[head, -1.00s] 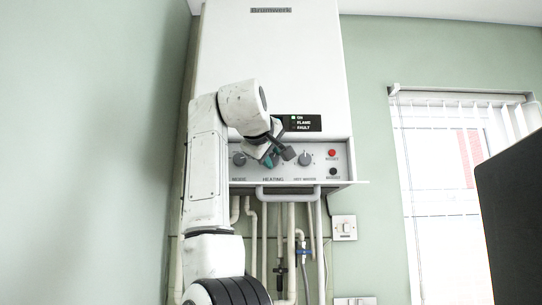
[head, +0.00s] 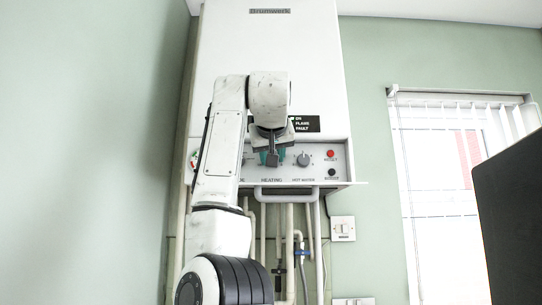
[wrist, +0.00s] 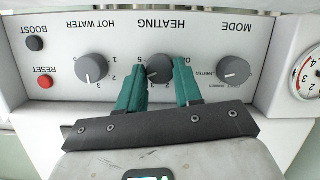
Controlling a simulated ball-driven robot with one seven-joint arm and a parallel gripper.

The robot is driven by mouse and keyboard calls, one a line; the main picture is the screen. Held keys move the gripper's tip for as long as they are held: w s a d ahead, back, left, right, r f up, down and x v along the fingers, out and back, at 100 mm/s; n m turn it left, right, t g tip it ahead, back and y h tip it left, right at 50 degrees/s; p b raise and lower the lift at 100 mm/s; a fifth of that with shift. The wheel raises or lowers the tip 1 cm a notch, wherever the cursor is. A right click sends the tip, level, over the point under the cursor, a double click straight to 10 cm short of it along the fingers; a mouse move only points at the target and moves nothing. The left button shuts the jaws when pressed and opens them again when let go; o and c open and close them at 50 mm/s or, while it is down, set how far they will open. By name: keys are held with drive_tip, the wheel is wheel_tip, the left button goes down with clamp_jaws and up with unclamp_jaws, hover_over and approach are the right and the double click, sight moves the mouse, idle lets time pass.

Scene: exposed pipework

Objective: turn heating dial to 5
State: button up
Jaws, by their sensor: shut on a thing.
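The heating dial (wrist: 159,68) is a dark grey round knob in the middle of the boiler's control panel, seen upside down in the wrist view. My gripper (wrist: 162,76) has a green finger on each side of it and is shut on it. The dial's pointer mark seems to face the lower left in the wrist view, near a 3; a 5 is printed to the dial's left, and other numbers are partly hidden by the fingers. In the head view my gripper (head: 272,158) is at the panel above the HEATING label, and the dial is hidden behind it.
The hot water dial (wrist: 91,67) and mode dial (wrist: 234,69) flank the heating dial closely. The red reset button (wrist: 45,82) and dark boost button (wrist: 35,43) lie beyond. A gauge (wrist: 308,75) is at the right. A grey rail (head: 287,191) and pipes are below the panel.

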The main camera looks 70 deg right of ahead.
drive_tip(key=m+t, duration=0.2)
drive_tip(key=m, duration=0.1)
drive_tip(key=shift+f+y, duration=0.1)
drive_tip(key=shift+y, duration=0.3)
drive_tip(key=m+t, duration=0.1)
drive_tip(key=m, duration=0.2)
drive_tip(key=shift+s+d+f, duration=0.1)
drive_tip(key=shift+s, duration=0.1)
drive_tip(key=shift+m, duration=0.4)
drive_tip(key=o, duration=1)
drive_tip(key=shift+o, duration=0.2)
drive_tip(key=b+v, duration=0.3)
drive_tip(key=v, duration=0.6)
drive_tip(key=shift+s+f, duration=0.1)
drive_tip(key=shift+s, duration=0.15)
drive_tip(key=shift+s+a+b, duration=0.35)
drive_tip(key=shift+s+a, duration=0.05)
drive_tip(key=shift+a, duration=0.25)
